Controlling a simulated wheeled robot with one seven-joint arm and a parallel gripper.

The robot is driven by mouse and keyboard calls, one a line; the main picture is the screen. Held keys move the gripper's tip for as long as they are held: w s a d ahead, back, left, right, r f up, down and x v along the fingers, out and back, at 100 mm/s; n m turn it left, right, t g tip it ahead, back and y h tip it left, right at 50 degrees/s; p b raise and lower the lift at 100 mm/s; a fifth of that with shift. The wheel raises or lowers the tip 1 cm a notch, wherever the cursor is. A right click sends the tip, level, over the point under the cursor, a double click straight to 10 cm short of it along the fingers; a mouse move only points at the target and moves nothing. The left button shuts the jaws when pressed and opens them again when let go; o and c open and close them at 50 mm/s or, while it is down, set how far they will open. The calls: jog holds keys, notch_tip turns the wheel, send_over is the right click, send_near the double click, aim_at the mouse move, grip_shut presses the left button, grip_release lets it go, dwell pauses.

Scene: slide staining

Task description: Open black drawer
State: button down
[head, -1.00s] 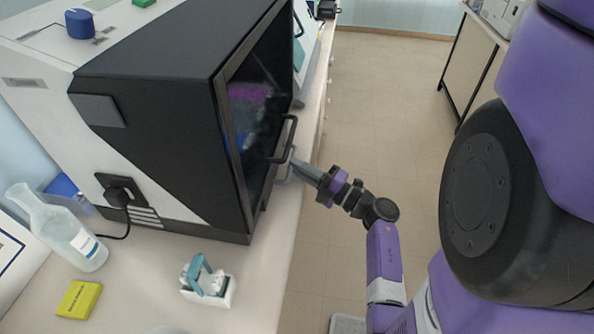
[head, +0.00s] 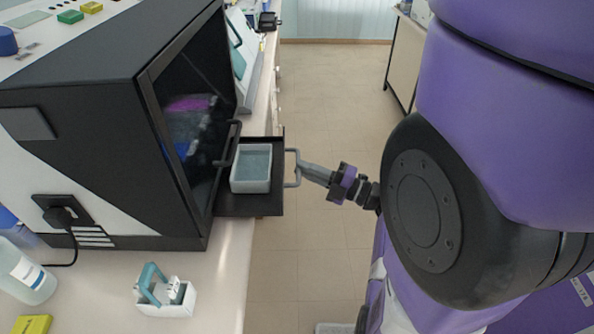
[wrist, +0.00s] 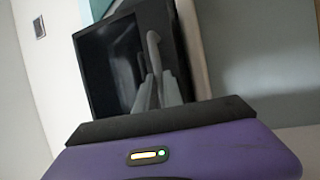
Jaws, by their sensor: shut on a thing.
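The black drawer (head: 268,204) is slid out from the front of the black-and-white machine (head: 80,130), past the counter's edge. A pale rectangular tray (head: 251,184) with bluish contents sits in it. My gripper (head: 304,168) is shut on the drawer's grey handle (head: 291,158), on the drawer's right side in the head view.
A dark fixed handle (head: 232,142) is on the machine's glass front. A white rack with a teal handle (head: 165,296) stands on the counter in front. A clear bottle (head: 22,272) is at lower left. The floor (head: 330,100) to the right is clear.

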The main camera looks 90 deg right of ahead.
jog(key=c, duration=1.7)
grip_release()
jog(key=shift+c, duration=0.2)
jog(key=b+v, duration=0.2)
jog(key=v, duration=0.5)
jog(key=shift+s+a, duration=0.2)
jog(key=shift+s, duration=0.15)
jog(key=shift+d+f, duration=0.1)
